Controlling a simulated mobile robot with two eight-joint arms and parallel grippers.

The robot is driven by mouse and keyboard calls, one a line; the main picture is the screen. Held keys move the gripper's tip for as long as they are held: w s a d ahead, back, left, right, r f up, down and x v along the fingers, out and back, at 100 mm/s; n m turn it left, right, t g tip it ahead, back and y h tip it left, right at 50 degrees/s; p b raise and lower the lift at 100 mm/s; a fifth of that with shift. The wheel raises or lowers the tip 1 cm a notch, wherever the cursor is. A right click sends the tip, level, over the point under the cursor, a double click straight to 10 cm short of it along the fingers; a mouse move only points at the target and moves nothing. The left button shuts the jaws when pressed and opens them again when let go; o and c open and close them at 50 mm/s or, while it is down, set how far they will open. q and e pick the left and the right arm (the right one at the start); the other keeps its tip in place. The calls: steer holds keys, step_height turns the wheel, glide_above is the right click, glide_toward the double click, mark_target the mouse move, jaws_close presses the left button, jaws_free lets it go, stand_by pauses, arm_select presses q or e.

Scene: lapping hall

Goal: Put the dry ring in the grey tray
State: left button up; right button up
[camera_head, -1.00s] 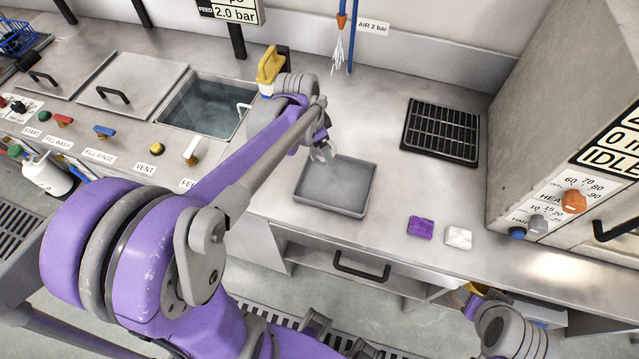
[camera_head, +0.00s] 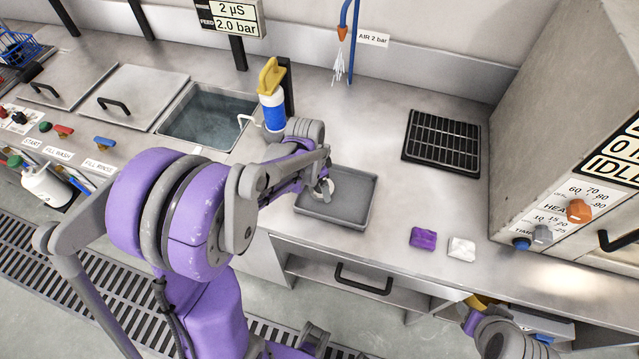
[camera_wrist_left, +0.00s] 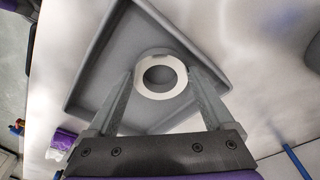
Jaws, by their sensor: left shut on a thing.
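The ring (camera_wrist_left: 161,94) is pale, with a round open hole, and sits between the fingertips of my left gripper (camera_wrist_left: 160,77) in the left wrist view. That gripper (camera_head: 323,188) is shut on it, over the left part of the grey tray (camera_head: 350,216) in the head view. The tray is a shallow square on the bench, and its floor (camera_wrist_left: 108,75) shows behind the ring in the wrist view. I cannot tell how high the ring is above the floor. My right gripper is not in view; only part of that arm shows at the bottom right.
A black slatted rack (camera_head: 441,140) lies at the back right. A purple pad (camera_head: 423,239) and a white pad (camera_head: 461,248) lie right of the tray. A water basin (camera_head: 208,115) and a blue-white bottle (camera_head: 272,110) stand to the left. A grey machine (camera_head: 560,120) bounds the right.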

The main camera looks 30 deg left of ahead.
mark_target(314, 191)
arm_select(q)
steer(key=o, duration=1.5)
steer(key=shift+f, duration=0.15)
steer(key=shift+r, duration=0.4)
step_height(314, 191, up, 11)
steer(key=s+p, duration=0.1)
steer(key=s, duration=0.1)
steer(key=s+d+n+t+y, duration=0.1)
steer(key=s+d+n+t, duration=0.3)
steer(key=s, duration=0.8)
steer(key=d+f+n, duration=0.1)
steer(key=d+n, duration=0.1)
steer(key=d, duration=0.2)
steer(key=shift+d, duration=0.25)
